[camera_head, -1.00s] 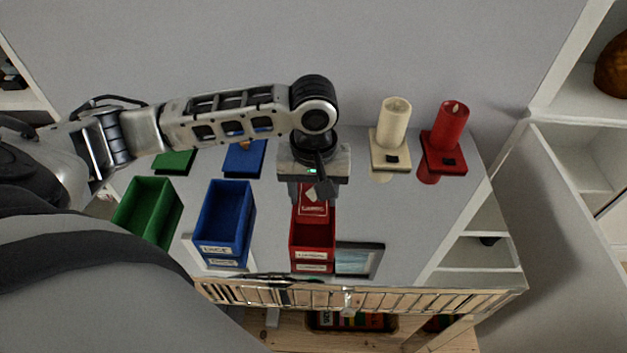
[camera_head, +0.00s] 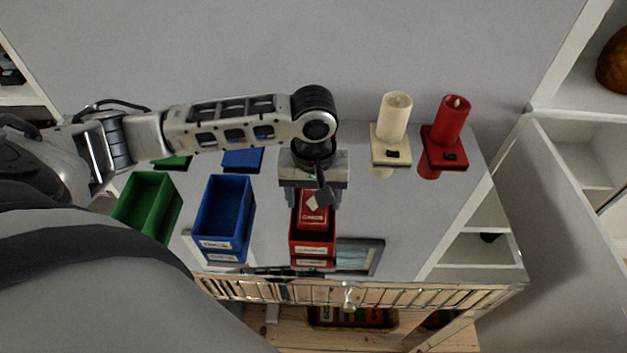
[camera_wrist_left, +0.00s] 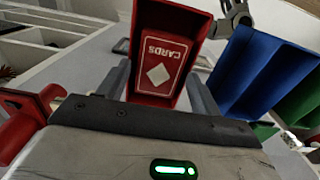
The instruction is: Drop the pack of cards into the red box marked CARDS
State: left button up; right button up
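The red box (camera_head: 312,250) stands near the front edge of the table, its white label facing front. The red pack of cards (camera_head: 314,214), with a white diamond and the word CARDS, is inside the box opening. In the left wrist view the pack (camera_wrist_left: 162,62) has the red box's walls (camera_wrist_left: 197,22) around it. My left gripper (camera_head: 314,196) is over the back part of the box. Its fingers are spread either side of the pack, with gaps showing in the wrist view. Whether the pack rests on the box floor is hidden.
A blue box (camera_head: 226,215) and a green box (camera_head: 148,205) stand to the left. A cream candle (camera_head: 396,117) and a red candle (camera_head: 452,120) stand on bases at the back right. A framed picture (camera_head: 360,256) lies right of the red box.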

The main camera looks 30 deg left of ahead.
pick_arm(q)
jog(key=shift+o, duration=0.6)
jog(key=shift+r, duration=0.35)
notch_tip(320, 180, up, 15)
jog(key=shift+r+p, duration=0.15)
jog(key=shift+p, duration=0.15)
